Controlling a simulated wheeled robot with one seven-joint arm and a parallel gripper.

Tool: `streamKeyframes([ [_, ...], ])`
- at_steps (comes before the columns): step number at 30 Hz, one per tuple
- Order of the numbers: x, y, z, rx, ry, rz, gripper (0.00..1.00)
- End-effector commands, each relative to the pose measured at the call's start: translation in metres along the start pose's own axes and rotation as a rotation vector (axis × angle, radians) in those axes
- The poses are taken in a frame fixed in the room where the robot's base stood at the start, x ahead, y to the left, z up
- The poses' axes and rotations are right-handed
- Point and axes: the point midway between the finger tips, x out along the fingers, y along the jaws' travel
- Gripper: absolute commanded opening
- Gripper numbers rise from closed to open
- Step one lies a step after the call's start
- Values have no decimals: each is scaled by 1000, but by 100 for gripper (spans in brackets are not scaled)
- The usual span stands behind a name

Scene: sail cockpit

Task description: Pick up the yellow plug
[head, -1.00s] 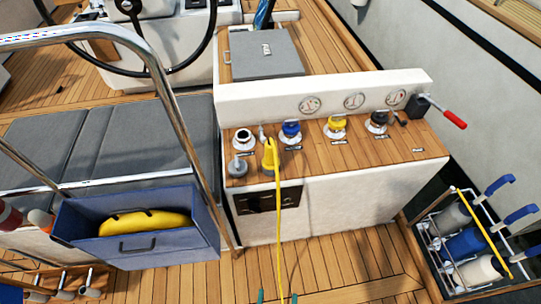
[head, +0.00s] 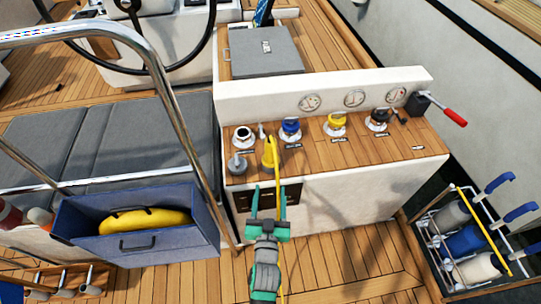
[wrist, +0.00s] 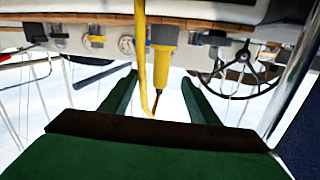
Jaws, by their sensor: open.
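The yellow plug (head: 269,153) stands on the wooden top of the white console, near its front left edge. A yellow cable (head: 278,178) runs from its top down over the front. My gripper (head: 269,188) is open and empty, in front of the console and a little below the plug in the head view. In the wrist view, the plug (wrist: 163,62) shows beyond and between the spread fingertips (wrist: 160,77), apart from them. The cable (wrist: 140,45) passes between the fingers there. Part of the cable is hidden behind my gripper in the head view.
A white fitting (head: 243,136), a grey fitting (head: 237,163) and a blue cap (head: 290,130) surround the plug. A yellow cap (head: 336,122) and a black cap (head: 378,119) sit further right. A steel rail (head: 165,95) rises at left. A blue bin (head: 145,255) stands below it.

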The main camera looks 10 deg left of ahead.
Motion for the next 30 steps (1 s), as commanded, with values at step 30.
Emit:
streamKeyframes([
  [30,155,-9,-48,-39,48,-50,55],
])
